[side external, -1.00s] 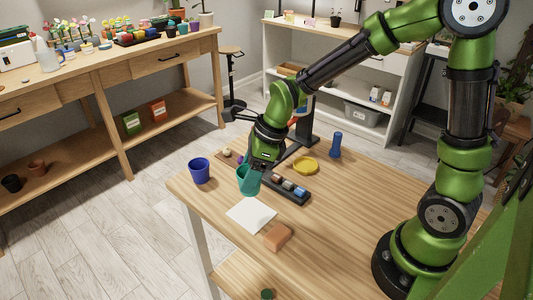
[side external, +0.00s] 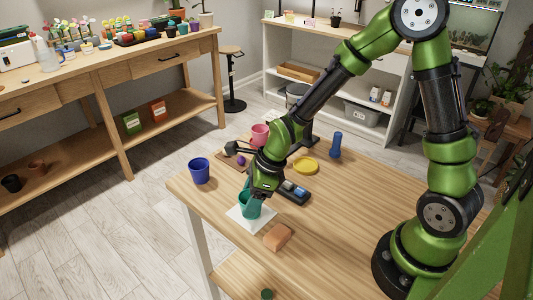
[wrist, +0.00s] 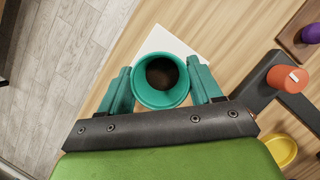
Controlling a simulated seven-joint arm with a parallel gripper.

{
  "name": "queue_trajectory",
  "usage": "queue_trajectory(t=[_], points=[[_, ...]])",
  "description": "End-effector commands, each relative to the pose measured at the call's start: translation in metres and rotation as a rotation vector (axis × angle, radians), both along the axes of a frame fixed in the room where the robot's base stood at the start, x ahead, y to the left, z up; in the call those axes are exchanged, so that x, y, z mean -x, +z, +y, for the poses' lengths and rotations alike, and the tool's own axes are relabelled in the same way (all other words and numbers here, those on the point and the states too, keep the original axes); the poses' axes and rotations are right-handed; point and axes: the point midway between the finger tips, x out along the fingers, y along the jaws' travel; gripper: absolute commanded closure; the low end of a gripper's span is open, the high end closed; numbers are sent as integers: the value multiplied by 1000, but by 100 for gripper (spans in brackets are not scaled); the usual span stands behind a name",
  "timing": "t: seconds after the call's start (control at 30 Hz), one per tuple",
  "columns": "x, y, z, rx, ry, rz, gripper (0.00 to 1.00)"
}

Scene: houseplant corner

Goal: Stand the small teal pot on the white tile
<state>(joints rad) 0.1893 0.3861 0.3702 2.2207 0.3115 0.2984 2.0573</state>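The small teal pot (side external: 250,204) is upright between the teal fingers of my gripper (side external: 252,198), over the white tile (side external: 237,219). In the wrist view I look down into the pot (wrist: 160,81), which has dark soil inside. The fingers of my gripper (wrist: 162,88) are against its left and right sides. A corner of the white tile (wrist: 162,38) shows beyond the pot. The pot's base is at or just above the tile; the fingers partly hide it and I cannot tell whether it touches.
A terracotta block (side external: 279,237) lies close to the tile's right corner. A blue pot (side external: 200,172), pink pot (side external: 260,134), yellow dish (side external: 305,165) and blue vase (side external: 335,145) stand farther off. The table's right front is clear.

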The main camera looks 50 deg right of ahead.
Motion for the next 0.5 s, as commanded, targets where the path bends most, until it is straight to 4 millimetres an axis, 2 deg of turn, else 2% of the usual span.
queue_trajectory(t=[0.03, 0.13, 0.17, 0.5], points=[[0, 0, 0, 1, 0, 1, 28], [0, 0, 0, 1, 0, 1, 13], [0, 0, 0, 1, 0, 1, 12], [0, 5, -1, 1, -2, -1, 12]])
